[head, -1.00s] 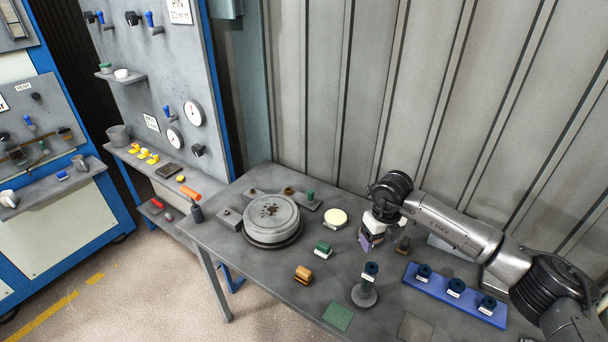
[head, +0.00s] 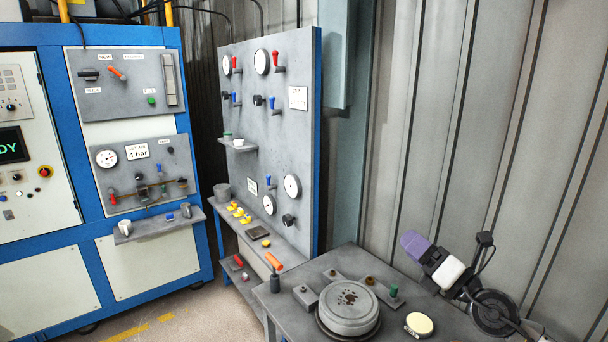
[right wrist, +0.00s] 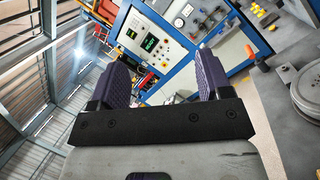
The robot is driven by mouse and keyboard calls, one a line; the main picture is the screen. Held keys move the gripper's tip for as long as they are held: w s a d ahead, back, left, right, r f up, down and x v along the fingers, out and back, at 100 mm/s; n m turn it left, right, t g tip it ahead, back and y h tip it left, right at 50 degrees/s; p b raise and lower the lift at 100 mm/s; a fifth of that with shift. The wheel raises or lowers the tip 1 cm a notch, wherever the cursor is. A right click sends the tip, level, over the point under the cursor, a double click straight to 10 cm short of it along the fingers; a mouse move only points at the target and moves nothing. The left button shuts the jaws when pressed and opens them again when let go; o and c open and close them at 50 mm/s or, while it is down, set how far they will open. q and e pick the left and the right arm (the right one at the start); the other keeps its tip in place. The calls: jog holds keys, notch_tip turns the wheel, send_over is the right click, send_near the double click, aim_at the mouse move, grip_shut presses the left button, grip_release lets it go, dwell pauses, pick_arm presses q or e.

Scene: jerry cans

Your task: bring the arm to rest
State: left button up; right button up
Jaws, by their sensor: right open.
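My right gripper (head: 414,243) is raised above the back right of the grey table in the head view, with its purple fingers pointing up and to the left. In the right wrist view its two purple fingers (right wrist: 160,82) stand wide apart with nothing between them. It is open and empty, and it touches nothing that I can see. My left gripper does not show in either view.
The grey table (head: 285,318) carries a round grey lidded pot (head: 348,305) and a pale yellow disc (head: 419,324). A gauge panel (head: 268,130) and a blue-framed cabinet (head: 140,248) stand to the left. A ribbed wall (head: 470,120) rises behind the table.

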jog(key=s+d+r+m+t+h, duration=0.25)
jog(key=r+m+t+h, duration=0.2)
jog(key=m+h, duration=0.55)
jog(key=s+d+r+m+t+h, duration=0.1)
jog(key=s+r+m+t+h, duration=0.3)
jog(key=m+h, duration=0.55)
jog(key=s+a+f+m+g+y, duration=0.25)
jog(key=s+f+m+g, duration=0.4)
jog(key=f, duration=0.75)
jog(key=s+a+f+m+g+y, duration=0.1)
jog(key=s+f+m+g+y, duration=0.3)
jog(key=s+f+g, duration=0.7)
jog(key=s+f+m+g, duration=0.1)
jog(key=s+f+g, duration=0.1)
jog(key=s+f, duration=1)
jog(key=s+f+m+g, duration=0.1)
jog(key=s+f+g, duration=0.1)
jog(key=s+f, duration=0.95)
notch_tip(320, 180, up, 14)
jog(key=w+p, duration=0.1)
jog(key=p, duration=1.6)
jog(key=shift+w+r, duration=0.25)
jog(key=shift+w, duration=0.05)
